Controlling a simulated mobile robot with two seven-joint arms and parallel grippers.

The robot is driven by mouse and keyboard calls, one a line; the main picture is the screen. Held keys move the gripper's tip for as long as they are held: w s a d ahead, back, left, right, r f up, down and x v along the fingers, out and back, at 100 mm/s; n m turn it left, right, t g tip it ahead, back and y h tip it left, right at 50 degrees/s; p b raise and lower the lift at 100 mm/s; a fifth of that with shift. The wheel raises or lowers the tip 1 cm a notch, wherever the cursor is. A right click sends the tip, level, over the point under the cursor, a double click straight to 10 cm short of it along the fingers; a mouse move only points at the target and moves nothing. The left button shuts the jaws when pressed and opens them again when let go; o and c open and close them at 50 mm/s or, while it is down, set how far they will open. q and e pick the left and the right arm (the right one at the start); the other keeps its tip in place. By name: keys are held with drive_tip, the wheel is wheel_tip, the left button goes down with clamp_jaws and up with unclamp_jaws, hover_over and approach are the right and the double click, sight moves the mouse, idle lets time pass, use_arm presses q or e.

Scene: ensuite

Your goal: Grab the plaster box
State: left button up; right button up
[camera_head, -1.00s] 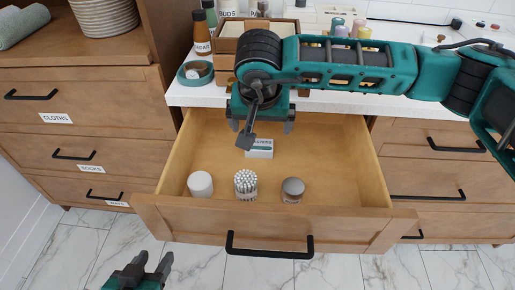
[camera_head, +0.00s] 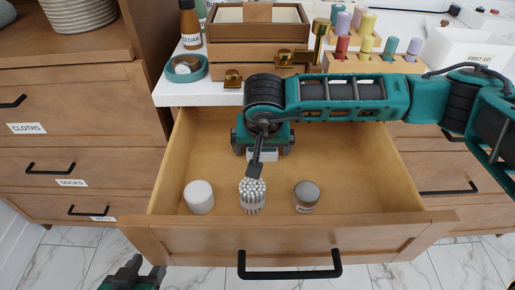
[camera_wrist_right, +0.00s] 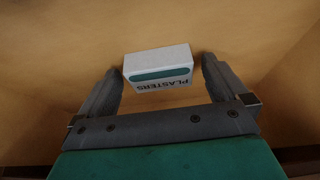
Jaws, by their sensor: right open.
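The plaster box (camera_wrist_right: 158,65) is a small white box with a green stripe and the word PLASTERS. It lies on the floor of the open wooden drawer (camera_head: 370,180). In the head view the box (camera_head: 262,155) is mostly hidden behind my right gripper (camera_head: 263,150). In the right wrist view my right gripper (camera_wrist_right: 160,85) is open, with one finger on each side of the box and visible gaps. I cannot tell how far the fingertips are above the drawer floor. My left gripper (camera_head: 130,270) shows only partly at the bottom left, outside the drawer.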

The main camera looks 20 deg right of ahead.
drive_tip(key=c, duration=1.1)
drive_tip(key=shift+o, duration=0.2)
drive_tip(key=shift+r, duration=0.15)
